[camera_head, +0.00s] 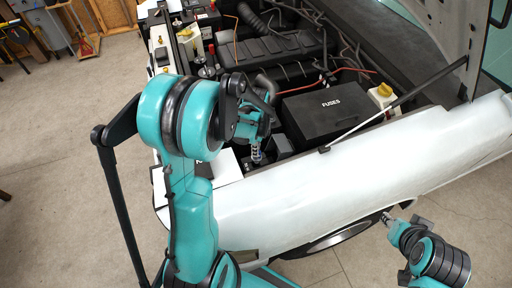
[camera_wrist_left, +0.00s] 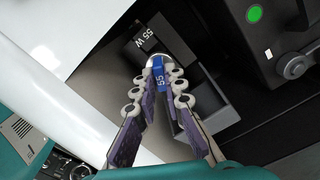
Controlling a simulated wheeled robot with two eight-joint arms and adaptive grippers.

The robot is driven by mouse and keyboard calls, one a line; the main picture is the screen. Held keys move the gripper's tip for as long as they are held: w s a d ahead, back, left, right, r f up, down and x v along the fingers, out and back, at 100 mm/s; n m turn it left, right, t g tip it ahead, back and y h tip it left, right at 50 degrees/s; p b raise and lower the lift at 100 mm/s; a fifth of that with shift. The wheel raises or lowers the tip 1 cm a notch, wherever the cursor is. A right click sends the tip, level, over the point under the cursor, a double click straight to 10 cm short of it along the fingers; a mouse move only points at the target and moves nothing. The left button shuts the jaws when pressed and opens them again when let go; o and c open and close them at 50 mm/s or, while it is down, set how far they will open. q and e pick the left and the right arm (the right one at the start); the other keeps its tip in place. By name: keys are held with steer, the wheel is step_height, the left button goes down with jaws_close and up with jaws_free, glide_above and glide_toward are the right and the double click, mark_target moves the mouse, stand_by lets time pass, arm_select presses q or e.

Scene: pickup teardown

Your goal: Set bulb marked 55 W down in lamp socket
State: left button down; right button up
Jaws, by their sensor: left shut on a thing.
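The bulb, with a blue band marked 55 (camera_wrist_left: 158,70), is between the fingertips of my left gripper (camera_wrist_left: 158,85) in the left wrist view. Both fingers are shut on it. A dark block marked 55 W (camera_wrist_left: 172,36), apparently the lamp socket, lies just beyond the bulb; I cannot tell whether they touch. The fingers hide part of the area below. In the head view my left gripper (camera_head: 257,155) points down at the front corner of the engine bay, with the bulb too small to make out. My right gripper (camera_head: 387,217) is outside the fender, its opening unclear.
A black box marked FUSES (camera_head: 322,110) stands right of my left gripper. The white fender (camera_head: 330,185) runs along the near side, and a thin prop rod (camera_head: 400,102) crosses above the bay. A dark housing with a green dot (camera_wrist_left: 285,40) is close by.

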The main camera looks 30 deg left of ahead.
arm_select(q)
steer(key=shift+s+f+b, duration=0.1)
steer(key=shift+f+b, duration=0.6)
steer(key=shift+f, duration=0.65)
steer(key=shift+f+b, duration=0.75)
steer(key=c, duration=1.5)
jaws_free()
step_height(320, 180, up, 12)
steer(key=shift+r, duration=0.1)
